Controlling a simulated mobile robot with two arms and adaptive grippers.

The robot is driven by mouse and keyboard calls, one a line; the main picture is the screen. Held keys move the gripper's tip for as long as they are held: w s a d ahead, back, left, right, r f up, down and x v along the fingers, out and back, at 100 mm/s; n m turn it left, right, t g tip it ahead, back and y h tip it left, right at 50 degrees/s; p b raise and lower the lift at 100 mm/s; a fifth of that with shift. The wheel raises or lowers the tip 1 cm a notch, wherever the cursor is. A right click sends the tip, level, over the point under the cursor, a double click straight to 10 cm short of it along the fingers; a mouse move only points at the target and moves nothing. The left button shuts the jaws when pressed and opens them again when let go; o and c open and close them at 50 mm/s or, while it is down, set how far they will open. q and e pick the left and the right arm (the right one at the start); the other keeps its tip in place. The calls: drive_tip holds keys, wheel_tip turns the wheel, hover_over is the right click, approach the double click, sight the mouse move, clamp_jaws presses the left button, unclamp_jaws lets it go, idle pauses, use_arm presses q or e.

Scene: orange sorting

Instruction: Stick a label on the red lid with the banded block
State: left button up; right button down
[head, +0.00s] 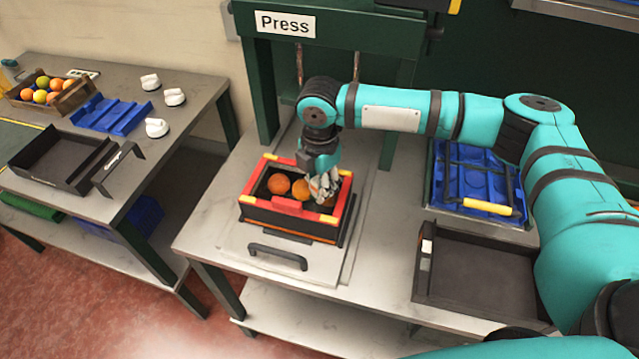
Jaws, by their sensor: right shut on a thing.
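A dark crate with a red upper frame and yellow corners (288,206) stands on the press table. The red frame is the only red lid-like part I see, and it is open in the middle. Oranges (279,184) lie inside it. My right gripper (325,188) points down into the crate's right half. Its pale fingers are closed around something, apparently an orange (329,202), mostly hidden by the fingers. I cannot make out a banded block or a label. My left gripper is out of view.
A metal plate with a black handle (278,257) lies in front of the crate. An empty black tray (480,275) and a blue crate (470,180) stand to the right. The green press frame (262,90) rises behind. A side table (180,118) holds fruit and trays.

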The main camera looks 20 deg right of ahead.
drive_tip(key=shift+s+f+p, duration=0.1)
drive_tip(key=shift+p, duration=0.45)
idle(1.7)
wheel_tip(320, 180, up, 5)
drive_tip(key=p, duration=0.5)
drive_tip(key=shift+r+p, duration=1.1)
drive_tip(key=shift+p, duration=0.1)
drive_tip(key=shift+f, duration=0.1)
